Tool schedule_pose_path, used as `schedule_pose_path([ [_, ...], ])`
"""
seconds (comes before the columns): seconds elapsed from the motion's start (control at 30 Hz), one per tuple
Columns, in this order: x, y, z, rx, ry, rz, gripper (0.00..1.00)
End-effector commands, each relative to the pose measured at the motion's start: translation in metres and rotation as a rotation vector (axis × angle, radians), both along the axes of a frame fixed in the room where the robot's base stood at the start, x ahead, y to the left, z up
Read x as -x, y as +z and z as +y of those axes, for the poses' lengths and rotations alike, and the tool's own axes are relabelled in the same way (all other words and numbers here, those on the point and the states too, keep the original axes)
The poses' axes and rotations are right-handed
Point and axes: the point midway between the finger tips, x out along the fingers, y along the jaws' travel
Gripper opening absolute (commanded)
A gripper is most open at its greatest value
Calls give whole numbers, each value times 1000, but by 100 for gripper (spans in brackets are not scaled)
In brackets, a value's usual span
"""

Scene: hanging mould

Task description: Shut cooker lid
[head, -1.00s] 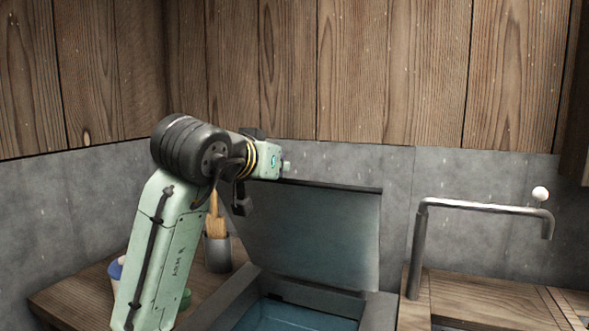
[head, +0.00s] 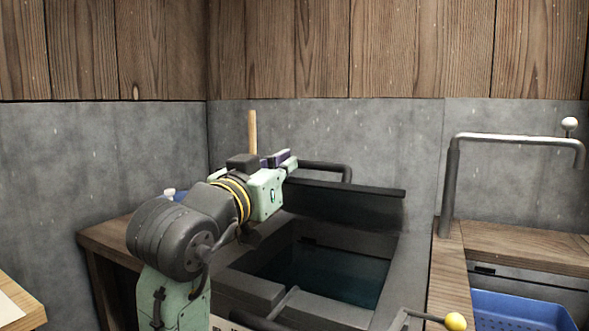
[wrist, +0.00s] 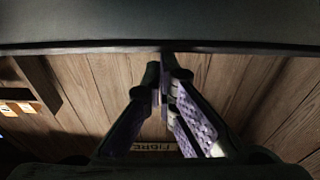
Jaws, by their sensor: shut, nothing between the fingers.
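The cooker (head: 385,300) is a dark grey box with an open top and dark bluish liquid inside. Its lid (head: 345,206) is raised at the back and tilted forward over the opening, with a dark bar handle (head: 325,166) behind its top edge. My gripper (head: 284,159) is shut and empty at the left end of the lid's top edge, near the handle; I cannot tell whether it touches. In the wrist view, the closed fingertips (wrist: 165,68) meet just below a dark edge, likely the lid's.
A tap (head: 452,195) stands on the wooden counter at the right, above a blue basket (head: 515,310). A yellow-knobbed lever (head: 455,321) is at the front right. A wooden stick (head: 252,132) rises behind my arm. Walls close off the back.

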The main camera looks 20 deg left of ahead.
Motion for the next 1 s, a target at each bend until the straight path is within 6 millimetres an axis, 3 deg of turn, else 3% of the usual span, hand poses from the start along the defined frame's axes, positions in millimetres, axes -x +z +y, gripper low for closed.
schedule_pose_path([
  [0.03, 6, -28, 1, 10, -2, -30, 0],
  [0.4, 42, -103, 8, 53, -1, -251, 0],
  [0.7, 53, -142, 11, 76, -1, -365, 0],
  [1.0, 58, -154, 12, 84, 1, -416, 0],
])
